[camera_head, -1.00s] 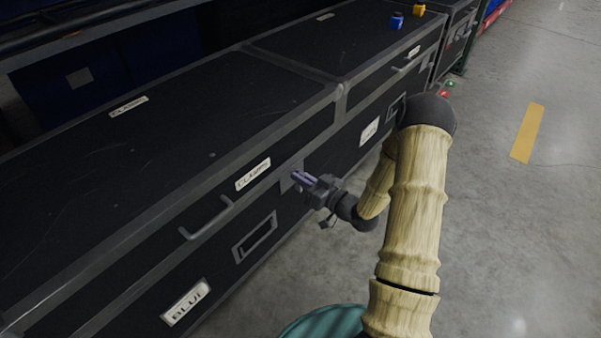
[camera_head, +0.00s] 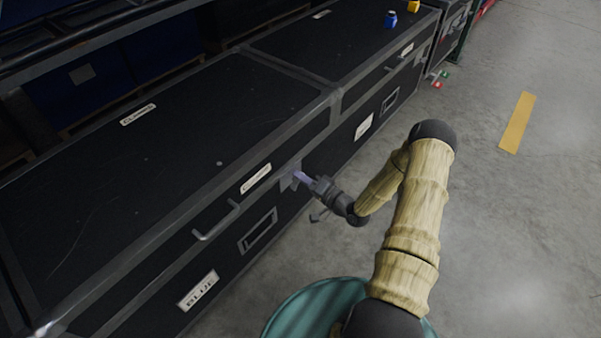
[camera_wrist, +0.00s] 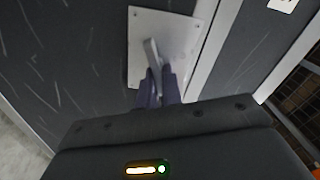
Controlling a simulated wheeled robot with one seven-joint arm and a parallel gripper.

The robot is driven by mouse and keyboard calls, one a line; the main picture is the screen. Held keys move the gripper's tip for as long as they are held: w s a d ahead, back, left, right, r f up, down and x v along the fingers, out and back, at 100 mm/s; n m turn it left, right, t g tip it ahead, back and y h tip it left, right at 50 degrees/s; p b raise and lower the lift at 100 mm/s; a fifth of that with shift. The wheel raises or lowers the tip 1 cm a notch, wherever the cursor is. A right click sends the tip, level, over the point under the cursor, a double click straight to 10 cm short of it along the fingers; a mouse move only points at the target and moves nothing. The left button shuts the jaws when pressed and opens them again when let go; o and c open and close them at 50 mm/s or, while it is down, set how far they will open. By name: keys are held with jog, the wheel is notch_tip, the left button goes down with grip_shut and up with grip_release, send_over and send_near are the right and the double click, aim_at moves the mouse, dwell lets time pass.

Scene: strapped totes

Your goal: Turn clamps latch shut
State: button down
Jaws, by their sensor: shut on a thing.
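The clamps tote is a black case with grey edging (camera_head: 118,160), labelled CLAMPS on its lid and front. Its latch is a grey lever on a light square plate on the front face; in the wrist view the lever (camera_wrist: 151,55) stands out from the plate (camera_wrist: 180,30), tilted slightly from the plate's long direction. My gripper (camera_head: 301,177) is at this latch. In the wrist view, the two purple fingers of my gripper (camera_wrist: 158,92) are shut around the lower end of the lever, which they partly hide.
Open concrete floor lies to the right.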

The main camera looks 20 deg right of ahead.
jog(key=m, duration=0.2)
jog(key=f+m+p, duration=0.1)
jog(key=m, duration=0.1)
jog(key=shift+s+a, duration=0.2)
jog(key=shift+m, duration=0.3)
jog(key=c, duration=1.6)
grip_release()
jog(key=shift+o, duration=0.2)
jog(key=shift+w+d+r, duration=0.1)
jog(key=shift+w, duration=0.05)
jog(key=p+v, duration=0.4)
jog(key=v, duration=1.3)
jog(key=shift+d, duration=0.15)
